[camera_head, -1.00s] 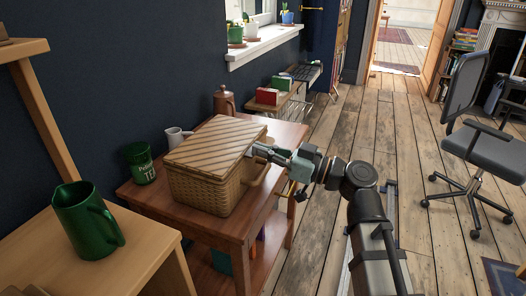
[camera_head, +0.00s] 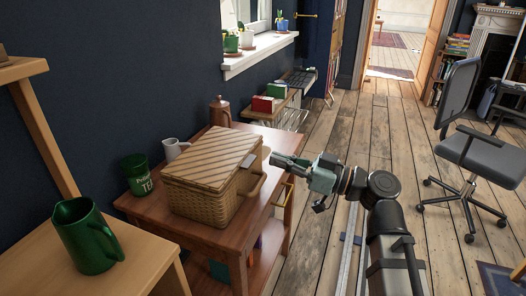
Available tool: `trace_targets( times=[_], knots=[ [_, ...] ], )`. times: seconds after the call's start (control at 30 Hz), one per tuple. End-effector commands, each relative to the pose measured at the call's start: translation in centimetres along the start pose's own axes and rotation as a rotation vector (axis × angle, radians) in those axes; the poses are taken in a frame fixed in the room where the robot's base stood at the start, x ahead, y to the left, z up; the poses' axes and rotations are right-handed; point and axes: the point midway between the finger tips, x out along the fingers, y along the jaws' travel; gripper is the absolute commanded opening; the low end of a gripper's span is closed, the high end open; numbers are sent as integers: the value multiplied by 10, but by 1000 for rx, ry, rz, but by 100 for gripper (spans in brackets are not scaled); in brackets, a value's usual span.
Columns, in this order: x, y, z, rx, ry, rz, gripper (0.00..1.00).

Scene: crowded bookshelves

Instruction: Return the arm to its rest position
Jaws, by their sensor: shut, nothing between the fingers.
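My gripper (camera_head: 278,159) is shut and empty. It is in the air just to the right of the wicker basket (camera_head: 205,202), pointing left toward it, with a small gap between. My arm (camera_head: 384,215) reaches up from the lower right of the view. The basket has a striped wooden lid (camera_head: 212,157), which is closed, and a loop handle on its right side. It stands on a reddish wooden side table (camera_head: 215,233).
On the side table are a green tin (camera_head: 136,175), a white jug (camera_head: 175,149) and a copper pot (camera_head: 220,112). A green pitcher (camera_head: 87,236) stands on the near left shelf. An office chair (camera_head: 472,150) is at the right.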

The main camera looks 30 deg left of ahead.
Motion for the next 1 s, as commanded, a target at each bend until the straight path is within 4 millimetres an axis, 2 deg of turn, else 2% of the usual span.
trace_targets(
  times=[0.1, 0.3, 0.47, 0.67, 0.77, 0.83, 0.93, 1.0],
  knots=[
    [-21, 0, 4, 1, 0, 4, 0],
    [-40, 0, 8, 0, 1, 2, 0],
    [-44, 0, 10, 7, 1, 1, 0],
    [-44, -3, 18, 127, -35, -15, 0],
    [-46, -7, 42, 240, -149, -11, 0],
    [-52, -8, 69, 334, -263, 11, 0],
    [-71, -7, 124, 498, -445, 77, 0],
    [-93, -5, 164, 617, -570, 145, 0]
  ],
)
